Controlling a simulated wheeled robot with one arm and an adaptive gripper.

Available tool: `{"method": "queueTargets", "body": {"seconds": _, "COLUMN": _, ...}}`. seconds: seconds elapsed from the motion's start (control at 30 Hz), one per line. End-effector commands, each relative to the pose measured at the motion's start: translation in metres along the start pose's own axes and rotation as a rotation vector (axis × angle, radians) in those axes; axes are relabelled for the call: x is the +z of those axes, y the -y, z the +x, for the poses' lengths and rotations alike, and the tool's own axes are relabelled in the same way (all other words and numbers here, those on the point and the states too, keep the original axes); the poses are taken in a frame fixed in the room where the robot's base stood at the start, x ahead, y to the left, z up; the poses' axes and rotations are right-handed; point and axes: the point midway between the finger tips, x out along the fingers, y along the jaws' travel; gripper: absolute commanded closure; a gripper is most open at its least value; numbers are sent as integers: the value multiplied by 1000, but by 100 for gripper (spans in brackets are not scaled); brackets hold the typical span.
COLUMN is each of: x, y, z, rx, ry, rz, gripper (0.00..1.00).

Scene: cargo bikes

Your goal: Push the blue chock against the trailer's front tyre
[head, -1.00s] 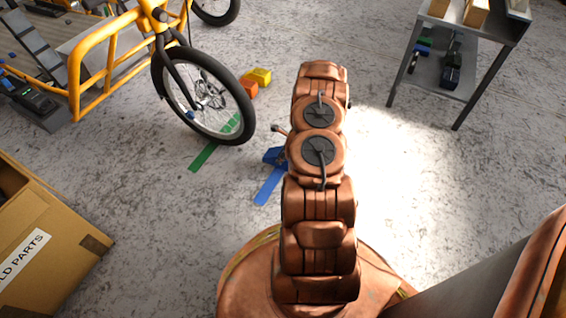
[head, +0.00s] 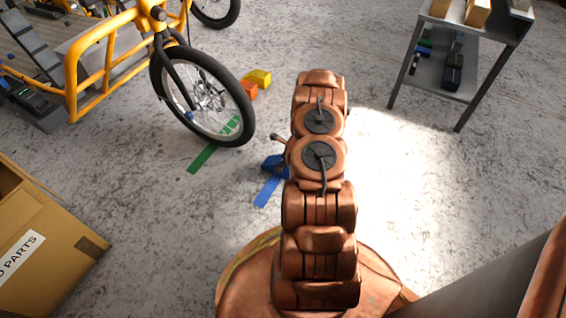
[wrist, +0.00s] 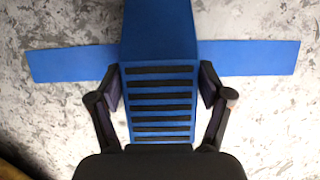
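The blue chock (head: 273,166) sits on the floor over a blue tape strip (head: 267,192), partly hidden behind my arm in the head view. In the wrist view the chock (wrist: 158,40) shows a ribbed black-and-blue face between the two fingers of my gripper (wrist: 160,86). The fingers lie close along its two sides and appear to touch it. The blue strip (wrist: 262,57) reaches out on both sides of it. The yellow-framed vehicle's front tyre (head: 247,115) stands up and left of the chock, with floor between them. My gripper is mostly hidden in the head view.
A green strip (head: 202,157) lies under the tyre. Orange (head: 250,88) and yellow (head: 259,78) blocks lie behind it. A cardboard box (head: 45,235) stands at lower left. A metal shelf table (head: 440,75) stands at upper right. The floor between chock and tyre is clear.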

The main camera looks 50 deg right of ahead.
Motion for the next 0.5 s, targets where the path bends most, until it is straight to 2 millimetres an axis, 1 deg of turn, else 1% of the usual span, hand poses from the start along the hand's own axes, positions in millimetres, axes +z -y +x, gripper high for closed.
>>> {"method": "queueTargets", "body": {"seconds": 0.03, "x": 0, "y": 0, "z": 0, "rx": 0, "ry": 0, "rz": 0, "gripper": 13}}
{"method": "queueTargets", "body": {"seconds": 0.13, "x": 0, "y": 0, "z": 0, "rx": 0, "ry": 0, "rz": 0, "gripper": 3}}
{"method": "queueTargets", "body": {"seconds": 0.5, "x": 0, "y": 0, "z": -1, "rx": 0, "ry": -1, "rz": 0, "gripper": 3}}
